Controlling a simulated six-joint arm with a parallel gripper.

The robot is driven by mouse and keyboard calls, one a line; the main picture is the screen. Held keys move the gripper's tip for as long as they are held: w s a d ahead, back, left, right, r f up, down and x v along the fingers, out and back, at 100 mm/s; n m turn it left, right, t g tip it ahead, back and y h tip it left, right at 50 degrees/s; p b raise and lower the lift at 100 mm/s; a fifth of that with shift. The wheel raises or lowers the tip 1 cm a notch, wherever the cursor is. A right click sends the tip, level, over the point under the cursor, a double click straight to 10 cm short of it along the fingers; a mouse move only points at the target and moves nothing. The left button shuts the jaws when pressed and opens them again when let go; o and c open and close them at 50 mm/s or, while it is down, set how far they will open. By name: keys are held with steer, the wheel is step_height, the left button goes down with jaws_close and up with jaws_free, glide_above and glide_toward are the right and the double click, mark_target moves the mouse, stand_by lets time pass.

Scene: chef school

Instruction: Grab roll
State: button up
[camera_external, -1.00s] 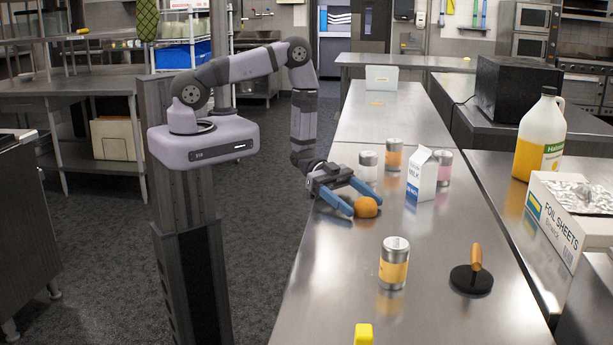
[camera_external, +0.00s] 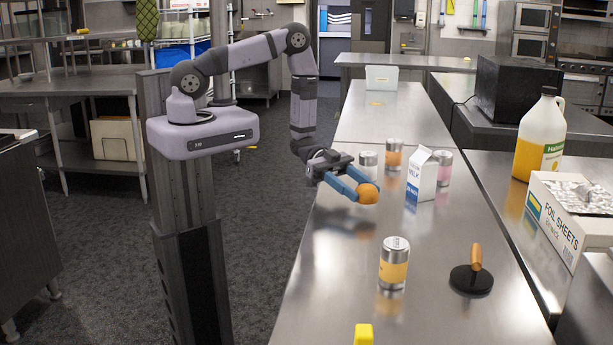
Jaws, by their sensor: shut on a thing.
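The roll (camera_external: 369,194) is a small, round, orange-brown bun. My gripper (camera_external: 362,188) has blue fingers and is shut on the roll. It holds the roll a little above the steel counter, near the counter's left edge. A dark reflection shows on the counter below the roll. The fingers partly cover the roll's left side.
On the counter (camera_external: 330,285), a milk carton (camera_external: 421,177) and several cans stand just behind and right of the roll. A yellow-labelled can (camera_external: 393,265) and a black press with wooden handle (camera_external: 472,277) stand in front. A yellow object (camera_external: 363,334) lies at the near edge.

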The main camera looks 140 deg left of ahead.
step_height(320, 180, up, 6)
steer(key=p, duration=0.4)
steer(key=shift+r, duration=0.25)
